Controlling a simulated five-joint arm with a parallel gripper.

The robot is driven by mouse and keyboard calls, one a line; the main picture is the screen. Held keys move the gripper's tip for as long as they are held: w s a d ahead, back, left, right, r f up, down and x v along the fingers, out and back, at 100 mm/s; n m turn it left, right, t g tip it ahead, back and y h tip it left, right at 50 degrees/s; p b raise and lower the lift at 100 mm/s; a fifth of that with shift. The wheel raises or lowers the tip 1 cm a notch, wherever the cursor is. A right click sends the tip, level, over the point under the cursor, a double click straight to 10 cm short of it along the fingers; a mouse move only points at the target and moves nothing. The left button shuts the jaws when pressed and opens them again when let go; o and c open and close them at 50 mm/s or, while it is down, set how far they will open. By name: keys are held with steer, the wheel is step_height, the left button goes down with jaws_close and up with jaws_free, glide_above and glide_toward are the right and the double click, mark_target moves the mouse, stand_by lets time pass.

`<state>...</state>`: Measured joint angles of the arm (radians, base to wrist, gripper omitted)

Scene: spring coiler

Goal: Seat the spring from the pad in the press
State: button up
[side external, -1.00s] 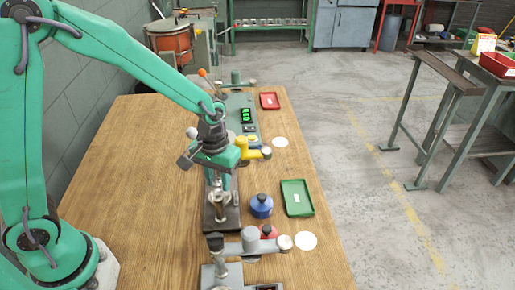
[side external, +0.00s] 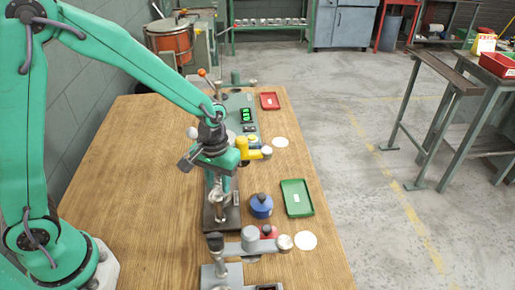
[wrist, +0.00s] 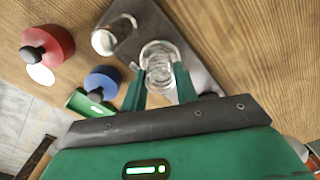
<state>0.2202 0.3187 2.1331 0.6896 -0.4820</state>
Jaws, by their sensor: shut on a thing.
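My gripper (side external: 222,183) points down over a dark base plate (side external: 233,220), which looks like the press base. In the wrist view my gripper (wrist: 159,88) has its two green fingers closed on the sides of a shiny coiled spring (wrist: 160,62). The spring looks upright, over the dark plate (wrist: 201,62). A shiny metal post (wrist: 113,36) stands on the plate beside the spring. I cannot tell whether the spring touches the plate. The round white pads, far (side external: 280,142) and near (side external: 306,241), look bare.
A blue knobbed pot (side external: 261,206) and a green tray (side external: 297,198) stand right of the plate. A red knobbed pot (wrist: 47,45) shows in the wrist view. A grey-armed device (side external: 250,240) stands in front and a yellow-armed one (side external: 246,149) behind. The table's left side is clear.

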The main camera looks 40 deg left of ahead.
steer(key=shift+f, duration=0.25)
stand_by(0.6)
steer(key=o, duration=1.1)
steer(key=shift+o, duration=0.2)
steer(key=shift+r, duration=0.1)
steer(key=shift+r, duration=1.8)
steer(key=shift+r, duration=0.1)
steer(key=shift+r, duration=2.4)
